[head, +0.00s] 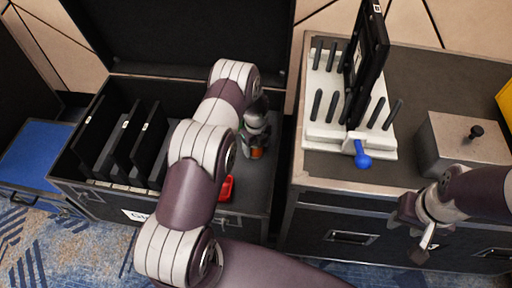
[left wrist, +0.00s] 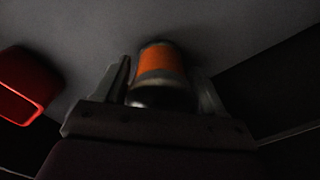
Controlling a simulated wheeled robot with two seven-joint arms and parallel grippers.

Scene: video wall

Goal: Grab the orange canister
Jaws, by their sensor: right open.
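The orange canister (left wrist: 162,68) is an orange cylinder with grey and dark bands, seen between the two fingers of my left gripper (left wrist: 163,92) in the left wrist view. The fingers lie close along both its sides; the dark picture does not show whether they touch it. In the head view my left gripper (head: 254,138) is down inside the open black case, and only a small orange part of the canister (head: 257,153) shows beneath it. My right gripper (head: 424,226) is open and empty, in front of the right-hand case.
A red object (head: 227,188) lies in the case beside my left arm; it also shows in the left wrist view (left wrist: 24,88). Black dividers (head: 133,137) stand in the left part. On the right-hand case are a white rack (head: 324,140), a blue-handled tool (head: 362,155) and a grey box (head: 462,148).

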